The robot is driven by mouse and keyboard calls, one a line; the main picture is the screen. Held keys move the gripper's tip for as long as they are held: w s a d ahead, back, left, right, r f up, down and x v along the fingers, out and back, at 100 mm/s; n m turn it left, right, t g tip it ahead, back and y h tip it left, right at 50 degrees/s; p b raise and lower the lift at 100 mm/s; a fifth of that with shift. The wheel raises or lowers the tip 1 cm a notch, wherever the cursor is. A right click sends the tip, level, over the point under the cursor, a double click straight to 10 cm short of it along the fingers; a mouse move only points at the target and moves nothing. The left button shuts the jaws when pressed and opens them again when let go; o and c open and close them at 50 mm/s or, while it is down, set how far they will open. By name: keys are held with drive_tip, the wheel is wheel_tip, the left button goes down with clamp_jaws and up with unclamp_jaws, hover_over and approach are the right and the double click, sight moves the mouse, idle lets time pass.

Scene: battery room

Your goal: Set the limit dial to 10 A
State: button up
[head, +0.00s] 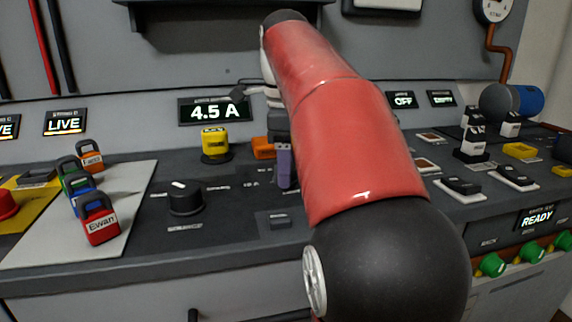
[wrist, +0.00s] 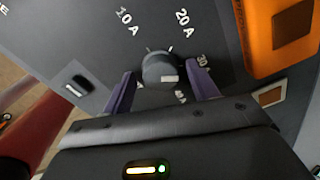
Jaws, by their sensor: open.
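In the wrist view, the limit dial is a round dark knob (wrist: 157,66) with a white mark toward its lower right. Labels 10 A, 20 A and 30 surround it, with another partly hidden below. My gripper (wrist: 162,80) is open, its purple fingers on either side of the knob. I cannot tell whether they touch it. In the head view my gripper (head: 285,167) points down at the console, and the dial is hidden there. A display (head: 214,110) behind it reads 4.5 A.
Another black knob (head: 185,198) stands left of my gripper. A yellow block (head: 215,142) and an orange block (head: 263,148) stand behind. Several coloured padlocks (head: 99,220) lie on a pale mat (head: 40,240). In the wrist view an orange frame (wrist: 260,40) is close on the right.

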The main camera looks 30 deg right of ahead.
drive_tip(key=c, duration=1)
